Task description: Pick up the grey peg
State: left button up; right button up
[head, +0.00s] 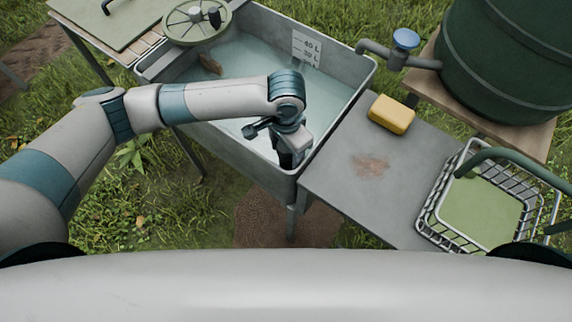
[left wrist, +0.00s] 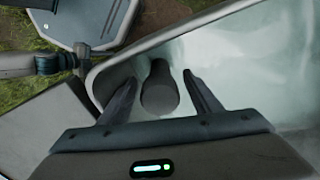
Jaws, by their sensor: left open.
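The grey peg (left wrist: 158,92) shows in the left wrist view as a dark rounded shape inside the trough (left wrist: 103,80), near its wall. My left gripper (left wrist: 159,78) is open, with one finger on each side of the peg and a visible gap to each. I cannot tell how far down the peg reaches between the fingers. In the head view my left gripper (head: 291,158) points down into the near right corner of the grey trough (head: 240,150). The peg is hidden there behind the gripper and wrist. My right gripper is not in view.
The trough holds water (head: 255,60), with a spoked wheel (head: 197,22) at its far left. A grey side table (head: 345,190) adjoins on the right, with a yellow sponge (head: 391,114) and wire basket (head: 430,213). A blue-handled tap (head: 405,39) joins a green barrel (head: 505,50).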

pick_arm(q)
jog(key=shift+f, duration=0.35)
pick_arm(e)
jog(key=shift+s+d+f, duration=0.1)
jog(key=shift+d, duration=0.2)
jog(key=shift+w, duration=0.2)
pick_arm(q)
grip_shut()
pick_arm(e)
jog(key=shift+w+a+r, duration=0.15)
jog(key=shift+a+r, duration=0.05)
jog(key=shift+a, duration=0.05)
pick_arm(q)
jog(key=shift+r, duration=0.15)
